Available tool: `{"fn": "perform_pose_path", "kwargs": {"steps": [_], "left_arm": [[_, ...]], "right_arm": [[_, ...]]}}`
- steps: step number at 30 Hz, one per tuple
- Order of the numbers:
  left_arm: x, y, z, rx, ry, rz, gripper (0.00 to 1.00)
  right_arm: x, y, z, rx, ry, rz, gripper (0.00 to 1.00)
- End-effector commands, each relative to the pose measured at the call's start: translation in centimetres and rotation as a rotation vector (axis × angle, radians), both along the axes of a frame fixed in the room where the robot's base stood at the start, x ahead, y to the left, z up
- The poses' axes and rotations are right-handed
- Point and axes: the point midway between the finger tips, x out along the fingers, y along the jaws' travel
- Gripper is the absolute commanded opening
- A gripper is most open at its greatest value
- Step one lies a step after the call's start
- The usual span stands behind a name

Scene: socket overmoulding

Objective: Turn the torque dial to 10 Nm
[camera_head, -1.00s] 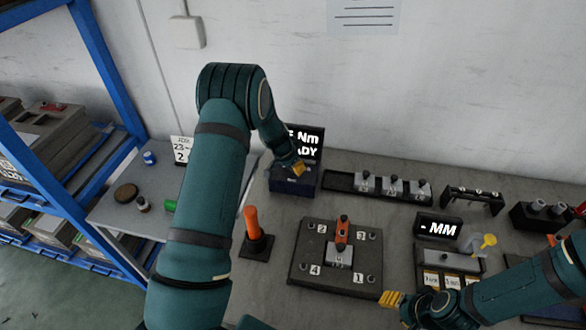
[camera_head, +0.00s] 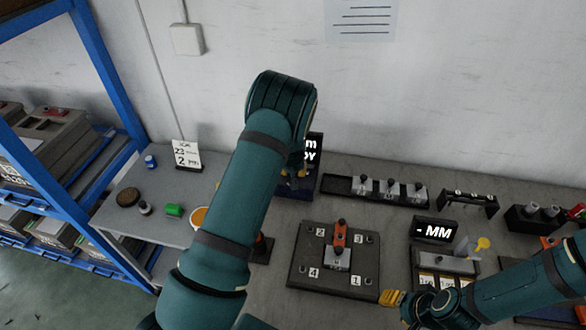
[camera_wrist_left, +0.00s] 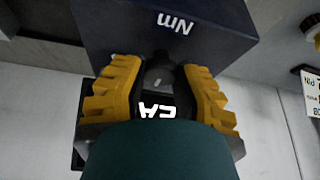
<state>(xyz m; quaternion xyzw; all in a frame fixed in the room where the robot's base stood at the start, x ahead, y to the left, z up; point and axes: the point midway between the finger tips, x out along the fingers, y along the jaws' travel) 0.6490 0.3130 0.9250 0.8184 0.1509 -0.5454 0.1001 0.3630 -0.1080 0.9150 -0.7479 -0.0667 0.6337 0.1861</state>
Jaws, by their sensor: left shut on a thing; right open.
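The torque unit (camera_head: 289,192) is a dark blue box at the back of the bench with a black display (camera_head: 314,148), mostly hidden behind my left arm. In the left wrist view the box (camera_wrist_left: 120,28) carries the letters Nm. My left gripper (camera_wrist_left: 160,72) has its yellow fingers on both sides of the dark round dial (camera_wrist_left: 162,82) and is shut on it. The dial's setting cannot be read. My right gripper (camera_head: 389,298) is open and empty, low over the bench front.
A dark fixture plate (camera_head: 300,262) with numbered posts and an orange clamp lies mid-bench. A long tray (camera_head: 340,186) with metal parts, an MM gauge display (camera_head: 436,230) and a black rack (camera_head: 470,200) stand to the right. A blue shelf (camera_head: 105,60) stands at left.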

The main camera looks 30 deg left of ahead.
Motion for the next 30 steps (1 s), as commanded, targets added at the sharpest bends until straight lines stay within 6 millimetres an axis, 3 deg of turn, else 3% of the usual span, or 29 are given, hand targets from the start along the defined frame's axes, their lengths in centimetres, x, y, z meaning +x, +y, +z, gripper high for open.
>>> {"fn": "perform_pose_path", "kwargs": {"steps": [15, 16, 18, 30], "left_arm": [[-0.17, -0.08, -0.28, -0.002, 0.006, 0.021, 0.00], [-0.17, -0.08, -0.28, -0.002, 0.006, 0.021, 0.36], [-0.16, -0.08, -0.27, -0.002, 0.006, 0.021, 0.52], [-0.22, -0.16, 0.61, -0.001, 0.001, 0.020, 0.52]], "right_arm": [[0.02, 0.02, 0.10, 0.000, 0.000, 0.001, 0.47], [0.02, 0.02, 0.10, 0.000, 0.000, 0.001, 0.47], [0.02, 0.02, 0.11, 0.000, 0.000, 0.001, 0.47], [0.03, 0.02, 0.13, 0.000, 0.000, 0.001, 0.47]]}}
